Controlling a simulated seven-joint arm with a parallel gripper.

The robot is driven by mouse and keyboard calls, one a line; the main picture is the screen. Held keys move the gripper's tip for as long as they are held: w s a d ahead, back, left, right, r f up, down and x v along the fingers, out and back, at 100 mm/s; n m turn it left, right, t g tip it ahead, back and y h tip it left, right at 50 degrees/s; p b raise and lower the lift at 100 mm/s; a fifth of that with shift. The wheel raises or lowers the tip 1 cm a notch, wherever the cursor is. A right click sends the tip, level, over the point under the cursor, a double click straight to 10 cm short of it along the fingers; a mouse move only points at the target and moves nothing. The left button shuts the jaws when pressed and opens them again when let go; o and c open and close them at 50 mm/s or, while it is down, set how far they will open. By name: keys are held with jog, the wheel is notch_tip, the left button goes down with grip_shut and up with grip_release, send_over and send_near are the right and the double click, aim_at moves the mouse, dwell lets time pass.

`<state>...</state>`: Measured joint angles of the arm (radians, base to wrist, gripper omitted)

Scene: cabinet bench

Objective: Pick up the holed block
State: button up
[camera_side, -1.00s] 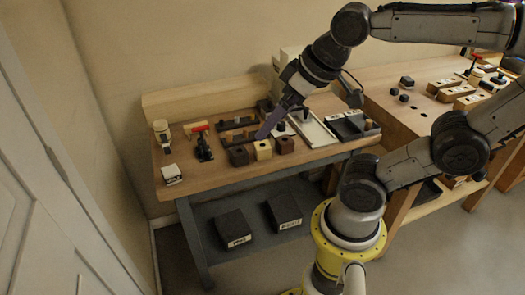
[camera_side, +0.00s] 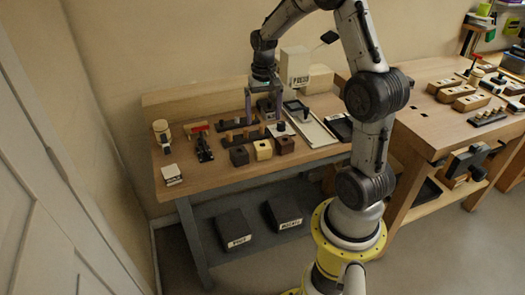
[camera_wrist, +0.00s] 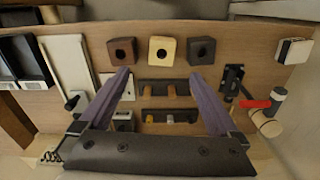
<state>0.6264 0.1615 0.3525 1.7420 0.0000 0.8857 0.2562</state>
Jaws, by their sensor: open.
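Three blocks, each with a round hole, stand in a row near the front of the bench. The dark block (camera_side: 239,156) is at the left, the pale yellow block (camera_side: 263,150) in the middle and the brown block (camera_side: 285,145) at the right. In the wrist view the order is mirrored: brown (camera_wrist: 123,51), yellow (camera_wrist: 162,51), dark (camera_wrist: 202,51). My gripper (camera_side: 264,114) is open and empty, pointing down above and behind the row. In the wrist view its two purple fingers (camera_wrist: 160,76) spread on either side of the yellow block's line, apart from all blocks.
Two dark racks with pegs (camera_wrist: 171,88) lie behind the blocks. A red-handled clamp (camera_side: 202,142) stands left, a white-edged tray (camera_side: 318,132) right, and a white box (camera_side: 295,68) at the back. A small white-topped block (camera_side: 172,174) sits at the front left.

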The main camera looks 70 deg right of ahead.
aim_at(262, 146)
jog(key=f, duration=1.2)
jog(key=shift+w+f, duration=0.2)
jog(key=shift+f, duration=0.2)
jog(key=shift+c, duration=0.3)
jog(key=c, duration=1.4)
jog(key=shift+r, duration=0.1)
